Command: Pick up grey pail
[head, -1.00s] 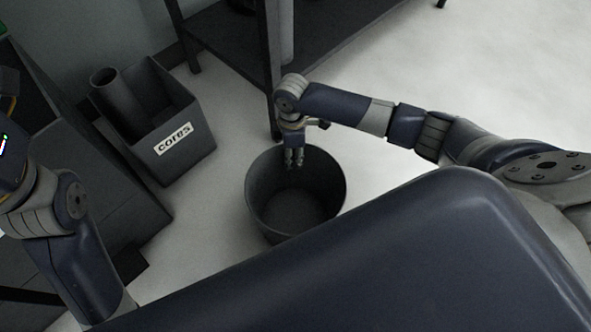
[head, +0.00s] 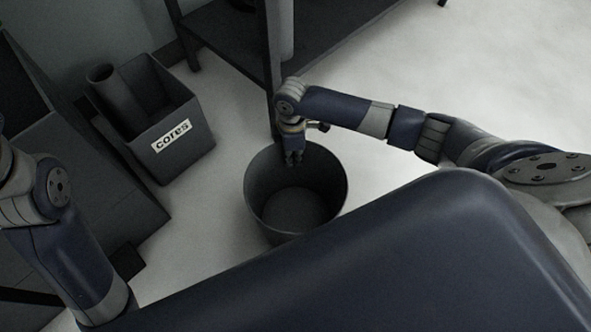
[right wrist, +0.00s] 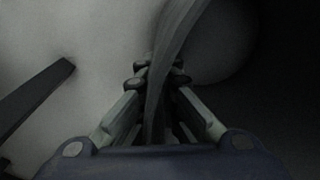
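The grey pail (head: 262,200), dark, round and open-topped, is in the middle of the head view, below the shelf's corner post. It looks empty. My right gripper (head: 294,156) points down at the pail's far rim. In the right wrist view, the fingers (right wrist: 159,76) sit on either side of the pail's wall (right wrist: 180,32) and close against it, one inside and one outside. My left arm shows at the left edge of the head view, but its gripper is out of the picture.
A grey box labelled "cores" (head: 190,153) holds a dark tube (head: 118,98), left of the pail. A dark shelf unit (head: 222,45) stands behind the pail, its post close to my right gripper. Pale floor (head: 460,80) is free to the right.

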